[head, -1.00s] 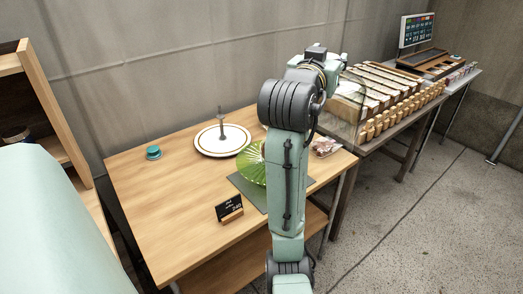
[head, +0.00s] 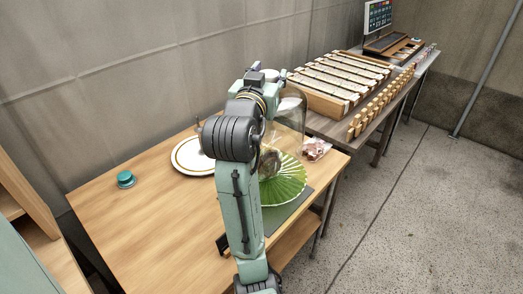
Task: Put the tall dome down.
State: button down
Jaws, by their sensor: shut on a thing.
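The tall dome (head: 293,122) is clear glass and shows in the head view just right of my wrist, over the right part of the wooden table. My gripper (head: 268,84) is at its top, shut on it; the fingertips are mostly hidden by my own arm. The dome appears upright above a round green pleated item (head: 286,182). I cannot tell whether its rim touches anything. A small brown shape shows low behind my arm, partly hidden.
A white plate with a dark rim ring and an upright post (head: 190,155) stands left of my arm. A teal round object (head: 125,179) lies at the table's left. A wrapped item (head: 317,149) is right of the dome. The table's left front (head: 150,235) is clear.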

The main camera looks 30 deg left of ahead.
notch_tip(320, 180, down, 5)
jog(key=shift+d+b, duration=0.1)
jog(key=shift+b, duration=0.6)
jog(key=shift+f+b, duration=1.65)
jog(key=shift+f, duration=0.35)
jog(key=shift+f, duration=0.15)
jog(key=c, duration=1)
grip_release()
